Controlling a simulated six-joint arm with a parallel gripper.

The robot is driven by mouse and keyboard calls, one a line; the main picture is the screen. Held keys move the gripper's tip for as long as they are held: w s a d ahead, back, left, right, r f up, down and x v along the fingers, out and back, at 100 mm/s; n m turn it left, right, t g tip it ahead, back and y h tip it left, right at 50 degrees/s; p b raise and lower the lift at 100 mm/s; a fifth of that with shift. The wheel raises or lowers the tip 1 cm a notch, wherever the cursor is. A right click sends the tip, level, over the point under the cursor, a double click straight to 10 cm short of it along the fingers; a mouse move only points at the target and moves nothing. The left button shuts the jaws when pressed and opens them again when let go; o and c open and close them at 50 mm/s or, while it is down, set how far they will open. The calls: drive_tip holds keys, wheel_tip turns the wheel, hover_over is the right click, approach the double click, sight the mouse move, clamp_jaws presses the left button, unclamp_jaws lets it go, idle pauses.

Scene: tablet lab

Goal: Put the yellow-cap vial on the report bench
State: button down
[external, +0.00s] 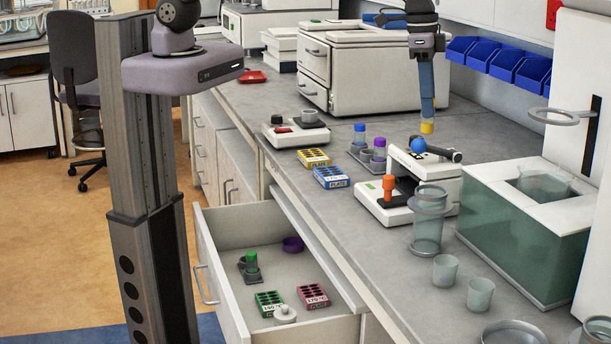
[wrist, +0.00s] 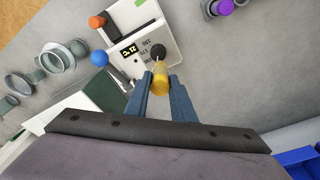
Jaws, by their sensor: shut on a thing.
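The yellow-cap vial (external: 428,126) is held at the tip of my gripper (external: 427,112), above the grey bench (external: 400,125) and just behind the white device with the blue ball. In the wrist view the yellow vial (wrist: 160,80) sits between the two blue fingers (wrist: 158,98), which are shut on it. Most of its body is hidden by the fingers in the external view. I cannot tell which surface is the report bench.
The white device (external: 440,183) has a blue ball, a dark knob and an orange-topped piece. A rack (external: 367,162) holds blue- and purple-capped vials. Glass vessels (external: 429,225) stand in front. A glass tank (external: 530,230) is at right. The drawer (external: 275,225) is open.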

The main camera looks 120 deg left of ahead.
drive_tip(key=w+a+f, duration=0.4)
drive_tip(key=a+f, duration=0.2)
drive_tip(key=shift+w+a+f, duration=0.15)
drive_tip(key=shift+f, duration=0.05)
idle(0.4)
drive_tip(key=shift+f, duration=0.1)
drive_tip(key=shift+f+b, duration=2.25)
drive_tip(key=shift+f, duration=1.05)
drive_tip(key=shift+f+b, duration=0.55)
drive_tip(key=shift+f, duration=0.05)
drive_tip(key=c, duration=1.4)
unclamp_jaws()
drive_tip(key=shift+c, duration=0.2)
drive_tip(key=shift+r, duration=0.15)
